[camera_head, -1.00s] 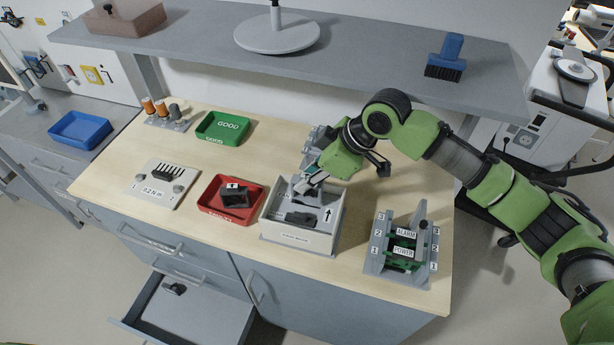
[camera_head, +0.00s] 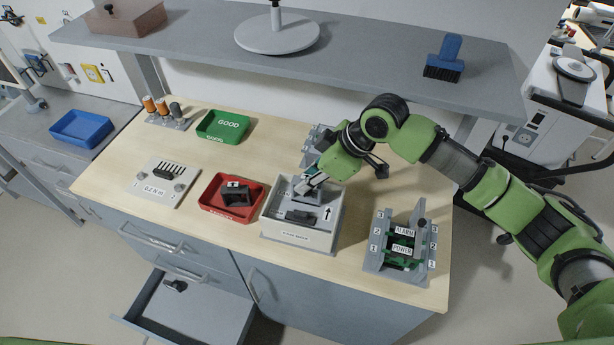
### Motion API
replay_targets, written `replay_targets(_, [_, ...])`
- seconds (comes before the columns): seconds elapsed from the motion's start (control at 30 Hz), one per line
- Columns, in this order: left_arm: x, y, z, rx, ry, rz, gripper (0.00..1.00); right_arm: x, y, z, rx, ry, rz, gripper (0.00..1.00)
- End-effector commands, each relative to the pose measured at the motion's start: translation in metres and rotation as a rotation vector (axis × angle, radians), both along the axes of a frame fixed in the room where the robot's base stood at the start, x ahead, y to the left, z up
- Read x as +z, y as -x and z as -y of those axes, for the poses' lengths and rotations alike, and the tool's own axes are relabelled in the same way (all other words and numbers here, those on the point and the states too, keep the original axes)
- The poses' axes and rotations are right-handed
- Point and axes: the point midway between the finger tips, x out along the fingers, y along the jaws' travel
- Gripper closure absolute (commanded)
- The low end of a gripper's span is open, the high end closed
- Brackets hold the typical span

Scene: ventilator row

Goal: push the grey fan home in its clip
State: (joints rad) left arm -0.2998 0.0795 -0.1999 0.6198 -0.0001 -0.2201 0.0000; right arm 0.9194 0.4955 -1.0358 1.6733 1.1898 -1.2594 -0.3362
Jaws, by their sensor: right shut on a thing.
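A white open-topped case (camera_head: 298,240) with an arrow on its inner floor stands at the middle front of the bench. My right gripper (camera_head: 305,187) reaches down into its back left part and is shut on a grey block, which I take to be the grey fan (camera_head: 308,198). The fan sits low inside the case; the fingers partly cover it. A darker grey part (camera_head: 299,217) lies nearer the front wall in the case. I cannot make out the clip or how far the fan sits in it. My left gripper is not in view.
A red tray (camera_head: 216,210) with a dark block stands close left of the case. A slotted rack (camera_head: 372,262) with green boards is to the right. A grey fixture (camera_head: 313,142) stands behind. A green GOOD tray (camera_head: 211,138) and torque plate (camera_head: 151,190) are left. A shelf overhangs the back.

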Motion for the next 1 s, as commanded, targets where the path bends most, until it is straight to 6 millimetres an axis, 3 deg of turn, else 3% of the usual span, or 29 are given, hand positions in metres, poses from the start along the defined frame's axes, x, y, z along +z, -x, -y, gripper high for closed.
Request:
replay_targets(0.47, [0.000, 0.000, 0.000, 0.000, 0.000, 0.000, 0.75, -0.001, 0.000, 0.000, 0.000, -0.001, 0.000, 1.00])
replay_targets(1.0, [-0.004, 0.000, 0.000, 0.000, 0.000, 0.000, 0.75, -0.016, 0.000, 0.000, 0.001, -0.001, 0.000, 1.00])
